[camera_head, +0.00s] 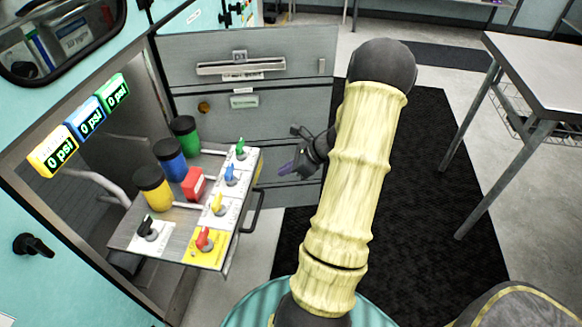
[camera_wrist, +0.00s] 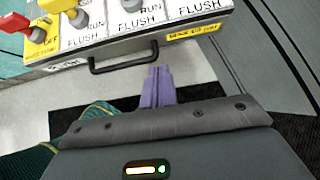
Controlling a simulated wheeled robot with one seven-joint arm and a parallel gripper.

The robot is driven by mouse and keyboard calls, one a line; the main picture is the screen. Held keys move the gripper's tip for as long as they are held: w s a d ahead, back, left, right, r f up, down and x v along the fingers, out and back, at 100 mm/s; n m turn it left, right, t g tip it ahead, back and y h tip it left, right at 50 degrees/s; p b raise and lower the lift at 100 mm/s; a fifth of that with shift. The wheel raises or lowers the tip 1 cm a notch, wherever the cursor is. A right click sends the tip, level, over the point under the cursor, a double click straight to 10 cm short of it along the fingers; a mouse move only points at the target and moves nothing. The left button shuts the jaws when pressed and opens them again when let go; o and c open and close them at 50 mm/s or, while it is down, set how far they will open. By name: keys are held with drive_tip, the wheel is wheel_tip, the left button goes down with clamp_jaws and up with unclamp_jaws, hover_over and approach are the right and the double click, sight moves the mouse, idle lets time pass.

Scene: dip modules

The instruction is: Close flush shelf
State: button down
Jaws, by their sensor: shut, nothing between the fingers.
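The flush shelf (camera_head: 185,249) is pulled out of the cabinet on the left in the head view. It carries yellow, blue and green canisters, a red block, and coloured valve knobs on labelled plates. Its black front handle (camera_head: 256,211) also shows in the wrist view (camera_wrist: 122,66), under the shelf's front edge. My gripper (camera_head: 287,168) is just right of the shelf's front edge in the head view. In the wrist view its purple fingers (camera_wrist: 157,86) are together, empty, and point toward the shelf front close to the handle. I cannot tell whether they touch it.
A grey open door (camera_head: 290,104) with a long handle stands behind the shelf. Three gauges reading 0 psi (camera_head: 87,121) are on the cabinet frame. A metal table (camera_head: 550,75) stands at the right. A black mat (camera_head: 420,200) covers clear floor between.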

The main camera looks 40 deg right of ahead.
sight(252, 180)
drive_tip(key=w+a+f, duration=0.1)
drive_tip(key=w, duration=0.1)
drive_tip(key=w+a+f, duration=0.1)
drive_tip(key=a, duration=0.1)
drive_tip(key=w+a+f+b, duration=0.1)
drive_tip(key=w+f, duration=0.1)
drive_tip(key=shift+w+a, duration=0.25)
drive_tip(key=shift+w, duration=0.1)
drive_tip(key=shift+w+a+r, duration=0.1)
drive_tip(key=shift+w+a, duration=0.1)
drive_tip(key=shift+w, duration=0.15)
